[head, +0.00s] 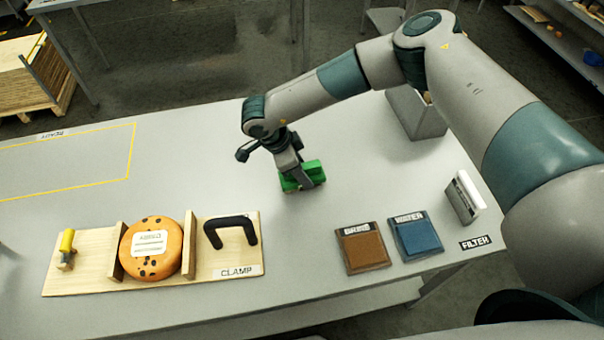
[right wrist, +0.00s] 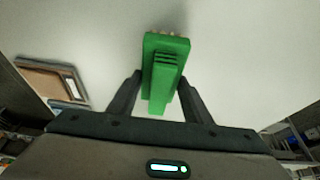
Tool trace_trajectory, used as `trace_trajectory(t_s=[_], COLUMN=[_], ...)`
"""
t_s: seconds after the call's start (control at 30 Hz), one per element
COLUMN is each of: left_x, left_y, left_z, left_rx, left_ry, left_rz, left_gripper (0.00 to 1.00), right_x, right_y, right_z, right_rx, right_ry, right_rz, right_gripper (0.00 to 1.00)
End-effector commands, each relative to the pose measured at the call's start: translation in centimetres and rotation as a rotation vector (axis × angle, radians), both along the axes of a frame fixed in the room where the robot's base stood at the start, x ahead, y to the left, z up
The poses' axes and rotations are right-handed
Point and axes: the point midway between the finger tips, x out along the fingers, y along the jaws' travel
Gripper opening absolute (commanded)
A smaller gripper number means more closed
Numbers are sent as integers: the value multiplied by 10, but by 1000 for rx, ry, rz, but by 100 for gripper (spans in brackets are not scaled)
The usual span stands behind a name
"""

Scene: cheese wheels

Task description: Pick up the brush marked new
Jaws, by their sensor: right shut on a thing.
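A green brush (head: 302,176) is in my right gripper (head: 297,172), near the middle of the grey table. The right wrist view shows the green brush (right wrist: 163,60) between the two dark fingers of my right gripper (right wrist: 160,92), with pale bristle ends at its far edge. I cannot see a "new" mark on it. In the head view I cannot tell whether the brush touches the table or hangs just above it. My left gripper is not in view.
A wooden board (head: 85,277) labelled CLAMP holds an orange cheese wheel (head: 151,266) and a black handle (head: 231,232). A brown pad (head: 362,249), a blue WATER pad (head: 415,236) and a white filter block (head: 466,196) lie right. A grey bin (head: 416,116) stands behind. The yellow-outlined READY area (head: 128,165) is empty.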

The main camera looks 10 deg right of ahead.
Motion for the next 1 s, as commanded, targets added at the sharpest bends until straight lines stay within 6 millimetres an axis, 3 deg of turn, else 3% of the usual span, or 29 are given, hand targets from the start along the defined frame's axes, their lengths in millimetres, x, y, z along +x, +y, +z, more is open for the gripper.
trace_trajectory(t_s=[0.27,0.57,1.0], left_x=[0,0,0], left_y=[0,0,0], left_z=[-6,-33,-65], left_rx=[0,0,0], left_ry=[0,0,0], left_rz=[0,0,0], left_gripper=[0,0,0], right_x=[1,1,-65], right_y=[0,0,-30], right_z=[6,39,79], right_rx=[0,1,2], right_ry=[-1,-4,-2], right_rz=[-1,1,3], right_gripper=[18,18,18])
